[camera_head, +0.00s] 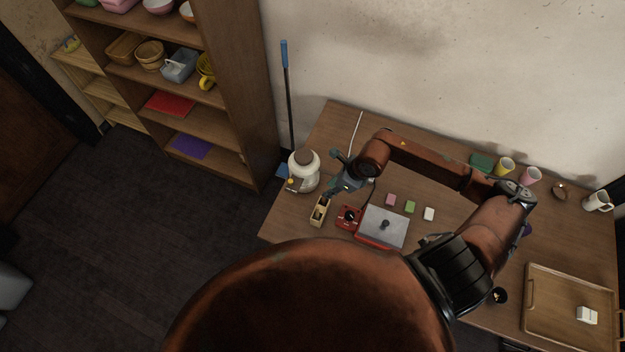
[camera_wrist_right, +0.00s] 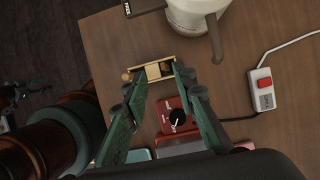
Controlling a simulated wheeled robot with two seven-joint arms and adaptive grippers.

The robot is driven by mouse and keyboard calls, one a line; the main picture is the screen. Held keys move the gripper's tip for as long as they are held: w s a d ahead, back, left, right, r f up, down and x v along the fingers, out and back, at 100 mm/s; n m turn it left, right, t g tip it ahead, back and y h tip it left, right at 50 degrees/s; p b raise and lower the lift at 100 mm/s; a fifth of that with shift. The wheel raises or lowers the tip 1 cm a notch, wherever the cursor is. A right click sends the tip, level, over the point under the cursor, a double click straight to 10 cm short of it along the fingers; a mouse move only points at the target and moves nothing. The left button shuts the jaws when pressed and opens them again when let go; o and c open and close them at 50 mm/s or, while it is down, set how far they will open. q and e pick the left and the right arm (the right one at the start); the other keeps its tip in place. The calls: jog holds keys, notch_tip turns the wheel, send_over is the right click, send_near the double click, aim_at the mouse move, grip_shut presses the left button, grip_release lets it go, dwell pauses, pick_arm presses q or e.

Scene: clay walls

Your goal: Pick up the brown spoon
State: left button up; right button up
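I cannot make out a brown spoon for certain in either view. A small tan wooden box (camera_head: 320,211) stands near the left edge of the table, and it also shows in the right wrist view (camera_wrist_right: 153,72). A darker brown piece (camera_wrist_right: 166,69) lies at its right end there, too small to identify. My right gripper (camera_head: 329,190) is beside the box in the head view. In the wrist view my right gripper (camera_wrist_right: 155,80) is open, its two fingers spread near the box's ends, with nothing held.
A red device with a black dial (camera_head: 349,217) and a red box with a grey lid (camera_head: 384,226) are close to the right of the wooden box. A wooden tray (camera_head: 530,307) lies at the right.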

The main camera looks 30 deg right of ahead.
jog(key=p, duration=0.1)
send_over(324, 199)
jog(key=f, duration=0.6)
jog(key=shift+w+d, duration=0.15)
jog(key=shift+w, duration=0.1)
jog(key=shift+s+f, duration=0.1)
jog(key=shift+f, duration=0.35)
pick_arm(q)
jog(key=shift+s+r, duration=0.55)
jog(key=shift+s, duration=0.2)
jog(key=shift+s, duration=0.1)
pick_arm(e)
jog(key=shift+c, duration=0.4)
pick_arm(q)
jog(key=shift+s+a, duration=0.1)
jog(key=shift+s, duration=0.7)
pick_arm(e)
grip_shut()
